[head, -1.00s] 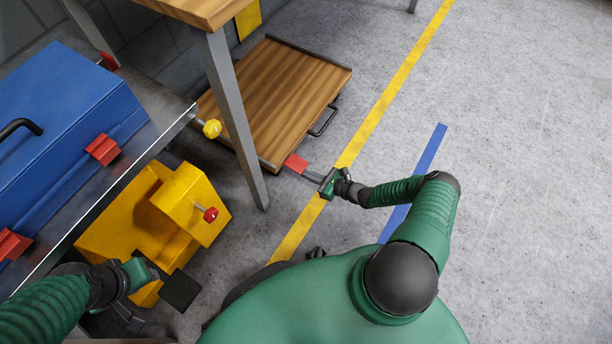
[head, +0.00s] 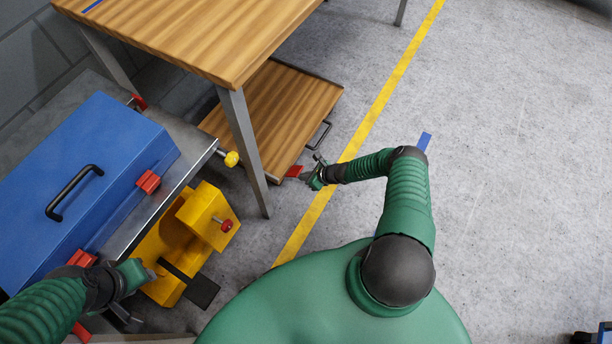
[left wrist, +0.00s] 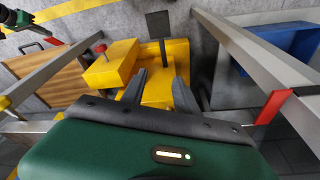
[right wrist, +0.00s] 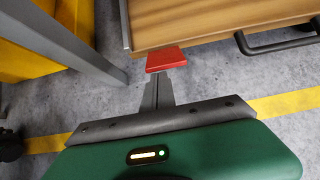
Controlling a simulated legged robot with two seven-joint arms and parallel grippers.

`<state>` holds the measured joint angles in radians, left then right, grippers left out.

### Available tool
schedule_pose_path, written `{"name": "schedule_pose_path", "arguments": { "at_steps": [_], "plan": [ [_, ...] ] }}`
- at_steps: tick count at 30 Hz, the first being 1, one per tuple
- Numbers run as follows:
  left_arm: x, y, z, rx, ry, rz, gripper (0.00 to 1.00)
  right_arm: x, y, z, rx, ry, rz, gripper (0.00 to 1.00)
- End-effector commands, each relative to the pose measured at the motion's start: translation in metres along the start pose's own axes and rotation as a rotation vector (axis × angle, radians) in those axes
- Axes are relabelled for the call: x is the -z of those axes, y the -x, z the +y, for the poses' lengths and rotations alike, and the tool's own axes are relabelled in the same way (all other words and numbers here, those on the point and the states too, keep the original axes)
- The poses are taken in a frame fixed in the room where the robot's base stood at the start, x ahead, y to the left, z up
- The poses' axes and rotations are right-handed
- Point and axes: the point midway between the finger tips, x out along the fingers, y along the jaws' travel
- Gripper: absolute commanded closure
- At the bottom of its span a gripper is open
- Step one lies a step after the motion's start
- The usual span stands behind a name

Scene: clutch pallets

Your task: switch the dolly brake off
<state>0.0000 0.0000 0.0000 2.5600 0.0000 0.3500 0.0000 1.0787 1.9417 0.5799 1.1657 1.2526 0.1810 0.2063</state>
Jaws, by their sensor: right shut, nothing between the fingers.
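The dolly (head: 285,100) is a low wooden platform with a dark handle, on the floor partly under the table. Its red brake pedal (head: 294,171) sticks out at the near corner. It also shows in the right wrist view (right wrist: 166,59). My right gripper (head: 308,176) is beside the pedal. Its fingers (right wrist: 157,80) are together and empty, with their tips at the pedal's near edge; I cannot tell whether they touch it. My left gripper (head: 152,273) is open and empty above the yellow block; its parted fingers show in the left wrist view (left wrist: 160,80).
A wooden table (head: 200,35) with grey legs (head: 243,150) stands over the dolly's left side. A blue case (head: 85,190) lies on a metal bench at left. A yellow block (head: 165,240) with a red knob is below it. Open floor lies to the right.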

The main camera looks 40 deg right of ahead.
Motion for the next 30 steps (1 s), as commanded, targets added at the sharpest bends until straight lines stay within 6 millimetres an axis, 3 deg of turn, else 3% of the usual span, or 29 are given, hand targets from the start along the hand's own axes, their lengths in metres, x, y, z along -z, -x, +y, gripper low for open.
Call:
{"name": "schedule_pose_path", "arguments": {
  "at_steps": [23,30],
  "plan": [
    [0.002,0.008,0.0,0.0,0.0,0.0,0.64,-0.015,0.003,-0.001,0.001,0.0,-0.014,1.0],
    [-0.002,-0.008,0.0,0.0,0.0,0.0,0.64,0.0,-0.009,-0.001,-0.002,0.003,-0.01,1.0]
  ]
}}
